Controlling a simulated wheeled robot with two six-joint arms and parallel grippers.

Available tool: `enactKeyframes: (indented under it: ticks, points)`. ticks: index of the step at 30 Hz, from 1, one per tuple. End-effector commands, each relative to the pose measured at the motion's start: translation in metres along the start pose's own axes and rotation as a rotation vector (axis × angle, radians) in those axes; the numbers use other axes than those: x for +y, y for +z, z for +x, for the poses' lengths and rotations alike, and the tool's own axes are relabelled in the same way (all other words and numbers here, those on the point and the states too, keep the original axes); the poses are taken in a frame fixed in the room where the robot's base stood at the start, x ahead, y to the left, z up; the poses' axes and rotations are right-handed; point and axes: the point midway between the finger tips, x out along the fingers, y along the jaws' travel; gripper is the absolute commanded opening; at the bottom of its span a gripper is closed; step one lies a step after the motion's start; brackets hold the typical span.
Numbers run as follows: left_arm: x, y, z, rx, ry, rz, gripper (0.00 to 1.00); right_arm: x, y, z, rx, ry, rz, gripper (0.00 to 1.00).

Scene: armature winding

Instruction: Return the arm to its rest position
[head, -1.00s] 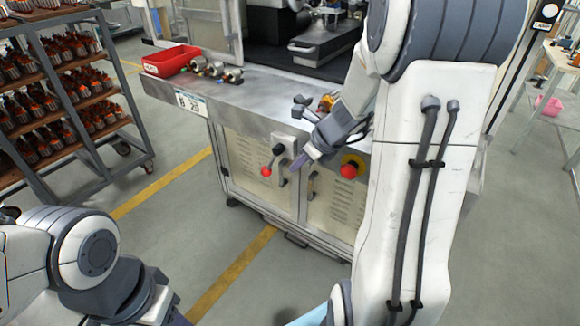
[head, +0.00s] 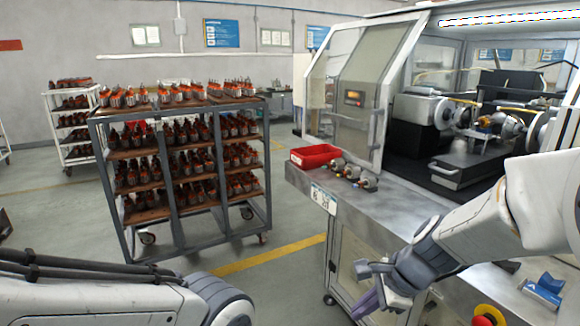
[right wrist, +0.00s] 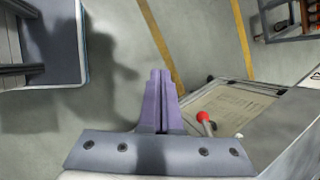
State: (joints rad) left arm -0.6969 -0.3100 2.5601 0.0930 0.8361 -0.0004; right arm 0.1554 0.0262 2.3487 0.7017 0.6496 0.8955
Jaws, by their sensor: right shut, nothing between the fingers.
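My right arm (head: 480,225) comes in from the right, in front of the winding machine's front bench. My right gripper (head: 366,307) hangs low at the bench's front side, its purple fingers pointing down. In the right wrist view, the fingers (right wrist: 161,75) are pressed together with nothing between them, above the grey floor. My left arm (head: 110,295) lies across the bottom left of the head view. Its gripper is outside the picture.
The metal bench (head: 400,205) carries a red bin (head: 315,156) and several armatures (head: 352,173). A blue block (head: 543,290) and a red button (head: 483,320) are below my right arm. A rack (head: 190,160) of armatures stands left. In the right wrist view, a red-knobbed lever (right wrist: 204,118) is close to the fingers.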

Motion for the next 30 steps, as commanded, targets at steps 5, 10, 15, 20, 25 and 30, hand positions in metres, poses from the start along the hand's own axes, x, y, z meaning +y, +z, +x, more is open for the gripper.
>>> enactKeyframes:
  ticks: [5,10,15,20,25,30]
  points:
    - [0.002,-0.001,-0.022,0.0,0.0,0.0,0.5,0.073,0.084,-0.018,-0.042,0.196,-0.834,0.0]
    - [0.003,-0.002,-0.035,0.0,0.0,0.0,0.5,0.137,0.113,-0.04,-0.1,0.343,-1.553,0.0]
    - [0.003,-0.002,-0.042,0.0,0.0,0.0,0.5,0.169,0.116,-0.056,-0.143,0.434,-2.02,0.0]
    - [0.003,-0.002,-0.044,0.0,0.0,0.0,0.5,0.178,0.116,-0.06,-0.157,0.466,-2.181,0.0]
    - [0.003,-0.002,-0.043,0.0,0.0,0.0,0.5,0.179,0.116,-0.059,-0.158,0.468,-2.19,0.0]
    - [0.003,-0.002,-0.043,0.0,0.0,0.0,0.5,0.178,0.116,-0.059,-0.158,0.467,-2.186,0.0]
